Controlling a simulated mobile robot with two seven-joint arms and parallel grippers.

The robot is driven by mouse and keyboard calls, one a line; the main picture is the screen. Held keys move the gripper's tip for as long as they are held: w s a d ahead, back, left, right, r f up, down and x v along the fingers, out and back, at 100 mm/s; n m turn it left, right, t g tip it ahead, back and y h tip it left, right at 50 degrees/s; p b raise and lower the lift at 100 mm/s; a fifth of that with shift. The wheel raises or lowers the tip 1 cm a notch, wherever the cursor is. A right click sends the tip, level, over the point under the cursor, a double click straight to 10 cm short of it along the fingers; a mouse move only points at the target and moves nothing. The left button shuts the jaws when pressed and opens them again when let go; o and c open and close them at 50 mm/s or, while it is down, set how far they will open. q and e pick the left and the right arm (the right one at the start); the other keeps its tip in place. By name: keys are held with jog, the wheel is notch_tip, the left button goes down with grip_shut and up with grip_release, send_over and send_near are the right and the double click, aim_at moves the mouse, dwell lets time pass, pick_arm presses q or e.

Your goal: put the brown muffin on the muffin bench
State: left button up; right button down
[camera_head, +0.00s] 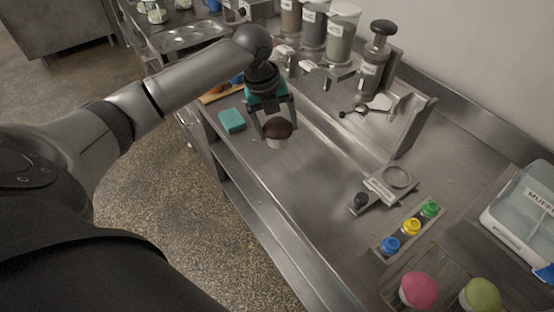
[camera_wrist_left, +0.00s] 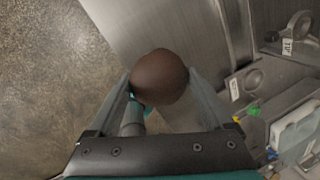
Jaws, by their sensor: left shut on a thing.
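The brown muffin (camera_head: 277,129) has a dark brown dome and a pale cup below. My left gripper (camera_head: 276,127) is shut on it, with a finger on each side, over the front part of the steel bench (camera_head: 310,165). In the left wrist view the muffin's dome (camera_wrist_left: 159,76) sits between the fingertips and hides what is directly below it. Whether its base touches the bench I cannot tell. My right gripper is not in view.
A teal block (camera_head: 231,121) lies left of the muffin. A pink muffin (camera_head: 419,290) and a green muffin (camera_head: 481,295) stand at the bottom right. Colored-capped bottles (camera_head: 411,226), a ring holder (camera_head: 393,181) and a labelled box (camera_head: 525,212) are on the right. Jars stand behind.

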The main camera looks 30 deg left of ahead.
pick_arm(q)
jog(key=x, duration=0.2)
jog(key=s+x, duration=0.1)
jog(key=x, duration=0.2)
jog(key=a+x, duration=0.1)
jog(key=x, duration=0.1)
jog(key=shift+s+d+f, duration=0.1)
jog(key=shift+s+f, duration=0.05)
jog(key=shift+f, duration=0.2)
jog(key=shift+s+a+b+x, duration=0.1)
jog(key=shift+s+b+x, duration=0.05)
jog(key=shift+x, duration=0.55)
jog(key=shift+s+a+b+x, duration=0.1)
jog(key=shift+b+x, duration=0.05)
jog(key=shift+x, duration=0.5)
jog(key=shift+s+a+b+x, duration=0.1)
jog(key=shift+s+b+x, duration=0.05)
jog(key=shift+x, duration=0.55)
jog(key=shift+f, duration=0.2)
jog(key=o, duration=0.7)
jog(key=shift+o, duration=0.2)
jog(key=shift+r, duration=0.55)
jog(key=p+v, duration=0.1)
jog(key=v, duration=1)
jog(key=shift+r, duration=0.1)
